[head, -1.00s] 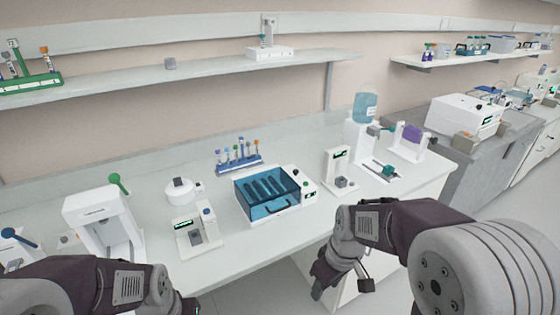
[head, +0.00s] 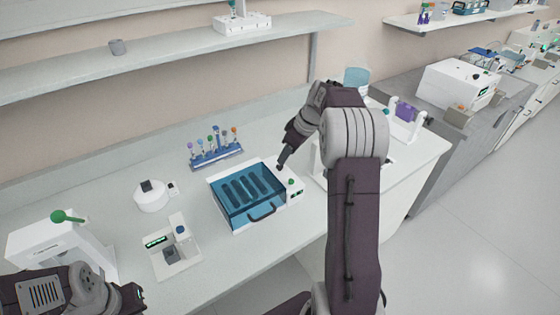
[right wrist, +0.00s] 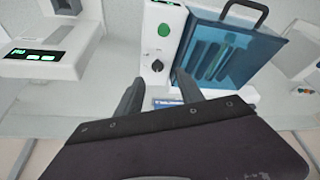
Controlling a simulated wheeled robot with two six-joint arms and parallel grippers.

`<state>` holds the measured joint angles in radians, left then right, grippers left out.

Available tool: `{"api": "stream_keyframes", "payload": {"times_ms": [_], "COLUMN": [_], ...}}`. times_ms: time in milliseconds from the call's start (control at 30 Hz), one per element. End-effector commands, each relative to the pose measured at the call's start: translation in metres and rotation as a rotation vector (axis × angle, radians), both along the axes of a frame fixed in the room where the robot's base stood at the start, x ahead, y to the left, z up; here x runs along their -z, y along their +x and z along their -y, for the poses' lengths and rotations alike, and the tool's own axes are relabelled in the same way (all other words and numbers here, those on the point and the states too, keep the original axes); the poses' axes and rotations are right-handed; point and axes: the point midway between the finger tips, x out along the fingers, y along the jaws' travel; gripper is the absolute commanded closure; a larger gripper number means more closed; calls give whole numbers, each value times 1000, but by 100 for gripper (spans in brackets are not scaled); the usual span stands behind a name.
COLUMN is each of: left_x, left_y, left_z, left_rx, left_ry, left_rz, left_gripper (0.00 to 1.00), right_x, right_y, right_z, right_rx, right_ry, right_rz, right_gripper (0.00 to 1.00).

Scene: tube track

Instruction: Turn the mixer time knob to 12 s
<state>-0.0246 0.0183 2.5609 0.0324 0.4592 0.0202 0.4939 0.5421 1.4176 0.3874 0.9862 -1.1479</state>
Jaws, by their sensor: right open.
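The mixer appears to be the white device with a clear blue lid (head: 243,196). Its white side panel (right wrist: 157,45) carries a green button (right wrist: 163,30) and a round dark knob with a white mark (right wrist: 157,65). The button also shows in the head view (head: 291,182); the knob there is hidden behind my gripper. My right gripper (head: 282,162) points down at the panel's far end. In the right wrist view my right gripper (right wrist: 157,88) is open and empty, its fingers apart on either side below the knob. My left gripper (head: 136,295) is low at the left, its fingers unclear.
A blue rack of capped tubes (head: 214,150) stands behind the mixer. A round white device (head: 152,196) and a small white instrument (head: 172,248) stand to its left. Another white instrument is partly behind my right arm. Bare bench lies in front of the mixer.

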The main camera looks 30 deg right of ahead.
Motion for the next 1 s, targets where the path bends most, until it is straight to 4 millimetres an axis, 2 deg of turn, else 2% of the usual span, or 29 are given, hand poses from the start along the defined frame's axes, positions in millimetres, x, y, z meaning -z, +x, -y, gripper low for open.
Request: {"api": "stream_keyframes", "payload": {"times_ms": [100,300,633,800,1000], "left_x": [-3,-6,-6,-6,-6], "left_y": [0,0,0,0,0], "left_z": [0,0,0,0,0], "left_rx": [0,0,0,0,0], "left_ry": [0,0,0,0,0], "left_rz": [1,1,1,1,1], "left_gripper": [100,100,100,100,100], "right_x": [24,51,58,57,57], "right_y": [8,19,22,22,22], "right_z": [-5,-10,-11,-11,-11], "right_rx": [-1,-1,-1,-1,4], "right_ry": [3,0,-1,-1,-2], "right_rz": [-5,-1,1,1,1], "right_gripper": [55,55,55,100,100]}}
